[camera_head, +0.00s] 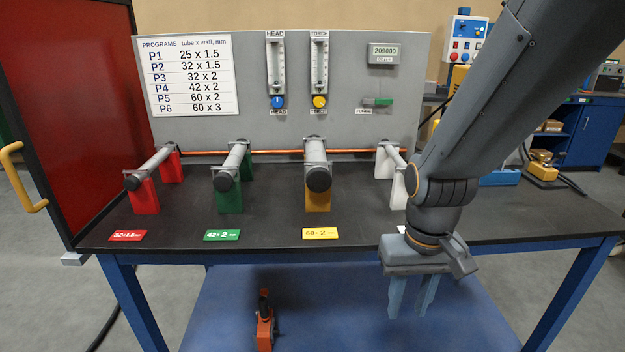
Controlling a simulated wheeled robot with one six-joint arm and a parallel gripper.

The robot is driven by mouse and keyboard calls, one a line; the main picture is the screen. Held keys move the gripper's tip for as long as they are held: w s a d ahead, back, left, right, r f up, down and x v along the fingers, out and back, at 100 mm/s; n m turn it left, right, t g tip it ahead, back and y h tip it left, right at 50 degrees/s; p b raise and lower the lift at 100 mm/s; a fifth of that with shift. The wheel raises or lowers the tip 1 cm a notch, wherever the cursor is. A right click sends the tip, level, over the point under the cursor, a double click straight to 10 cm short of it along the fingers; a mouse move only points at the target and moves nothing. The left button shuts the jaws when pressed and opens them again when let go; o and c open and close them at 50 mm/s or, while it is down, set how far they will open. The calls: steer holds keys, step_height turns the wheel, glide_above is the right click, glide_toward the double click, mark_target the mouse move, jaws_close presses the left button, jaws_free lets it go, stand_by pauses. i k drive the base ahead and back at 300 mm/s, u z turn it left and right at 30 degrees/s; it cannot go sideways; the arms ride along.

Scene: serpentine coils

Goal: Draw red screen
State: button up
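The red screen (85,105) is a dark-framed red panel standing upright at the left end of the bench. A yellow handle (22,178) is fixed on its left edge. My gripper (411,305) hangs at the lower right, pointing down in front of the bench edge. Its two fingers look slightly apart with nothing between them. It is far to the right of the screen and its handle, and touches neither.
The bench (270,225) carries tubes on red, green, yellow and white stands. Behind them is a grey panel (350,110) with a program chart (190,75) and flow meters. An orange tool (265,328) stands on the blue lower shelf. Floor shows at the left.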

mark_target(72, 103)
steer(key=z, duration=2.4)
steer(key=i, duration=0.2)
steer(key=u, duration=4.3)
